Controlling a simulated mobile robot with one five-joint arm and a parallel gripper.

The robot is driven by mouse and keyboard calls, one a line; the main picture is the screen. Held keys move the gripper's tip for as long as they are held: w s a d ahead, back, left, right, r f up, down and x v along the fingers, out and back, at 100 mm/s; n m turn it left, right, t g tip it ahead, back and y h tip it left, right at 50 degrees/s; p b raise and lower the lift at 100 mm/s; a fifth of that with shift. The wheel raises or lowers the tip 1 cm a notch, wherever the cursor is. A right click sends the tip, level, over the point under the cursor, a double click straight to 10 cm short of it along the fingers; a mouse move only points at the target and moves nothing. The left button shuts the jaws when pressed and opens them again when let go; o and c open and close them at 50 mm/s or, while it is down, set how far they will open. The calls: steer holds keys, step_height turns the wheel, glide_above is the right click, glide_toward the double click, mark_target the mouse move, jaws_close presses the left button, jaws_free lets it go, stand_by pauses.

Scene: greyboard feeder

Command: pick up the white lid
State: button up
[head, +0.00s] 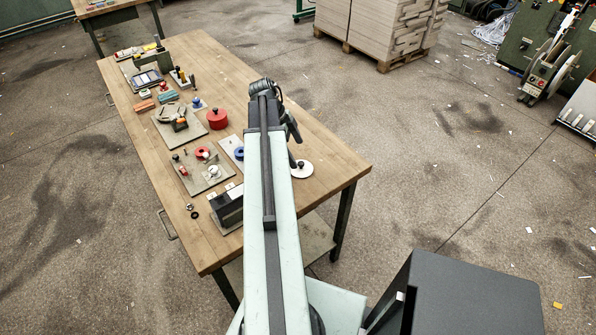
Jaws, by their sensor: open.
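The white lid (303,172), a round disc with a dark knob, lies flat on the wooden table (333,166) near its right edge. My arm reaches out over the table and partly covers the lid's left side in the head view. My gripper (294,148) is dark and points down just above and left of the lid's knob in the picture. It is open and holds nothing that I can see. The arm hides part of its fingers, and the exact gap to the knob cannot be told.
A red round pot (217,119) stands left of my arm. A grey board (202,182) with small parts and a black box (229,208) lie nearer. More tools crowd the table's far left. The table is bare right of my gripper. Stacked board (375,28) stands on the floor behind.

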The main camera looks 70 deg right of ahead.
mark_target(301, 163)
steer(key=b+x, duration=0.4)
steer(key=x, duration=0.1)
steer(key=b+x, duration=0.2)
steer(key=shift+w+f, duration=0.2)
steer(key=shift+f, duration=0.1)
steer(key=shift+r, duration=0.2)
steer(key=c, duration=1.3)
